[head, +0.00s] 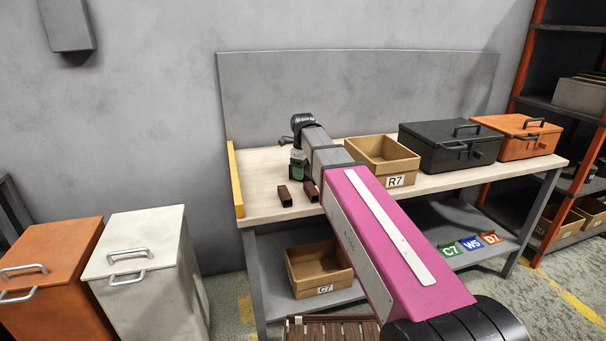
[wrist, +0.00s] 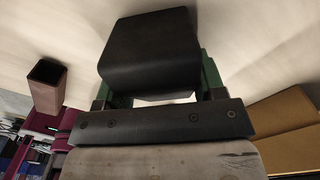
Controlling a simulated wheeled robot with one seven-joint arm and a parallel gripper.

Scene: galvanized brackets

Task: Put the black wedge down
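The black wedge (wrist: 150,48) shows large in the wrist view, a smooth dark block with a rounded near edge. My gripper (wrist: 158,80) has its green fingers on either side of it, shut on it. In the head view my gripper (head: 298,163) is over the left part of the pale workbench top (head: 262,185). I cannot make out the wedge clearly there. Whether its underside touches the bench top cannot be told.
Two brown tubes (head: 284,196) stand close to my gripper; one brown tube (wrist: 46,85) shows left in the wrist view. Right of my arm are a cardboard bin labelled R7 (head: 396,181), a black toolbox (head: 440,158) and an orange toolbox (head: 520,150). A yellow edge (head: 236,180) bounds the left.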

